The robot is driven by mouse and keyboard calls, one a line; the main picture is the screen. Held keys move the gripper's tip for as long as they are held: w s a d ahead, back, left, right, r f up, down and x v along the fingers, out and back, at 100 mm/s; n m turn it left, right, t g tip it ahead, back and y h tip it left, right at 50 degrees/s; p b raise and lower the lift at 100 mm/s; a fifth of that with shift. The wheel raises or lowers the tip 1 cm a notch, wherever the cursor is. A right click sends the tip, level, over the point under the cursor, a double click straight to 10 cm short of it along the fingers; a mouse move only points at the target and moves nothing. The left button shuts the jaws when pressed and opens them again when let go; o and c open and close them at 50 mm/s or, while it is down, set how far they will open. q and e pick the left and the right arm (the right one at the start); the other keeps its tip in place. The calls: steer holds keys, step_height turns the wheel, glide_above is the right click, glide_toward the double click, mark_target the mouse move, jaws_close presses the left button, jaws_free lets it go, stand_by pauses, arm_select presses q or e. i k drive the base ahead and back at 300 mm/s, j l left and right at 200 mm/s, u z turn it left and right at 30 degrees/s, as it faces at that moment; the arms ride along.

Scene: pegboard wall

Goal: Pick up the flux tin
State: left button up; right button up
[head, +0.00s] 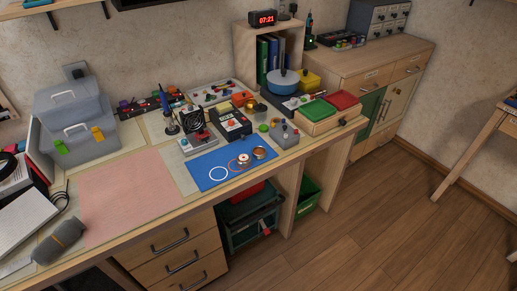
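A blue mat (207,184) lies near the front edge of the workbench, right of the pink sheet. A small round metallic tin with a brownish top (260,153) rests at the mat's right end and looks like the flux tin. A second small round silvery piece (243,159) lies just left of it, by a red-orange ring marking. A white ring (218,174) marks the mat farther left, with nothing standing in it. The pieces are too small to read any label. Neither of my grippers is in view.
Behind the mat stand a grey box with a red knob (201,138) and a black device (233,123). A grey box with a knob (284,134) is close right of the tin. The pink sheet (130,195) is clear.

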mark_target(258, 153)
steer(key=l+u, duration=0.15)
steer(key=u, duration=0.2)
steer(key=i+l+u, duration=0.15)
steer(key=u, duration=0.15)
steer(key=i+l+u, duration=0.15)
steer(key=l+u, duration=0.15)
steer(key=l, duration=0.65)
steer(key=l+u, duration=0.3)
steer(key=l, duration=0.6)
steer(key=i, duration=0.05)
